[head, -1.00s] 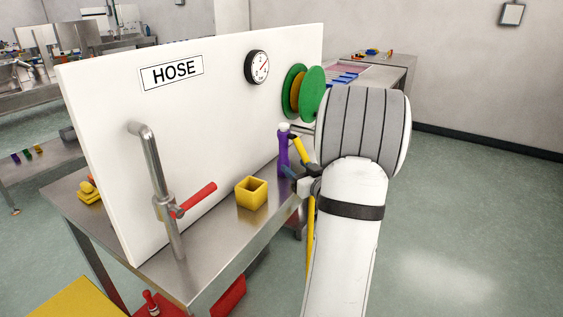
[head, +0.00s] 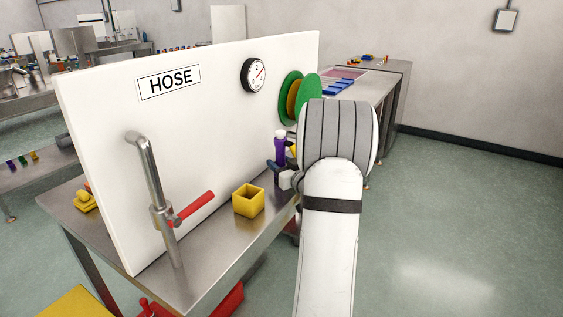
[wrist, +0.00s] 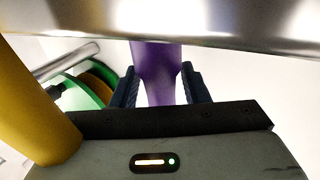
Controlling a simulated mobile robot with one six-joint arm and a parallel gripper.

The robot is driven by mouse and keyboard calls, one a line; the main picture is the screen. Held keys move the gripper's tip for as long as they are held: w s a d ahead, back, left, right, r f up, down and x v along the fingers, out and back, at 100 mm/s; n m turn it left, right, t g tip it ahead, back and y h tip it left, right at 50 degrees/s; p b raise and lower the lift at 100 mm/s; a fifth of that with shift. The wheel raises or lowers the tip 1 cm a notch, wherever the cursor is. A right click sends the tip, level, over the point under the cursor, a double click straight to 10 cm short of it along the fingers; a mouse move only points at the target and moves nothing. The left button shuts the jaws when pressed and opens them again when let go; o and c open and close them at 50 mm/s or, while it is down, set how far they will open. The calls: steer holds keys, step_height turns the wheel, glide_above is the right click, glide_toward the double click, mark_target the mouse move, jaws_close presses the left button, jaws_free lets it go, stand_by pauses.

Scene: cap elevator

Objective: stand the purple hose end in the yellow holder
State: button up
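The purple hose end (head: 280,148) stands upright against the bench near its far right part, with a pale top. My gripper (head: 284,170) is at its lower part, and my arm hides some of it. In the wrist view the purple hose end (wrist: 159,75) lies between the two dark fingers (wrist: 160,88), with narrow gaps beside its thinner part. The fingers are apart. The yellow holder (head: 249,200), a square open-topped box, stands empty on the bench, left of my gripper.
A white panel with a HOSE sign (head: 169,82) and a gauge (head: 254,75) backs the bench. A metal pipe (head: 153,190) with a red lever (head: 192,209) stands left of the holder. A green reel (head: 306,96) is on the panel behind my wrist. Bench between holder and gripper is clear.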

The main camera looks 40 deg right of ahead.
jaws_close()
steer(key=shift+r, duration=0.1)
